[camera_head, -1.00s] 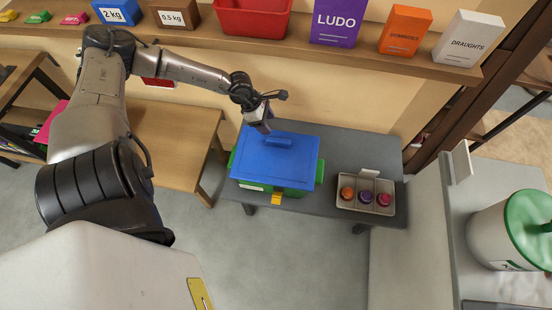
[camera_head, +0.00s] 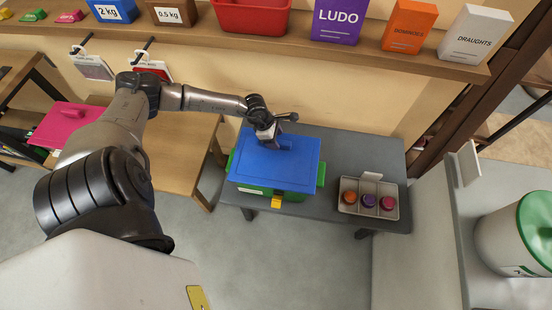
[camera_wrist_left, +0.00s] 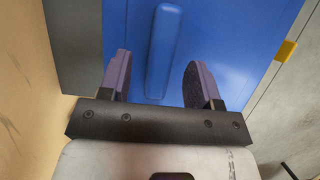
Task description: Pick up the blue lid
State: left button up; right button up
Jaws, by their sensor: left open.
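The blue lid (camera_head: 265,165) lies flat on a green box (camera_head: 320,174) that stands on a dark grey table. The lid has a raised bar handle, which shows in the left wrist view (camera_wrist_left: 164,50). My left gripper (camera_head: 277,146) is over the far part of the lid at the handle. In the left wrist view my left gripper (camera_wrist_left: 152,78) is open, one finger on each side of the handle, with gaps between; contact is not visible. In the head view the gripper hides part of the handle. My right gripper is not in view.
A grey tray (camera_head: 376,208) with three coloured round-topped items stands right of the box on the grey table (camera_head: 345,150). A shelf (camera_head: 350,50) with boxes and a red bin (camera_head: 250,17) runs behind. A yellow latch (camera_head: 277,202) sits on the box front.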

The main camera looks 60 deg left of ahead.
pick_arm(q)
jog(key=shift+x, duration=1.45)
jog(key=shift+f+b, duration=0.1)
jog(key=shift+b, duration=0.2)
jog(key=c, duration=1)
grip_shut()
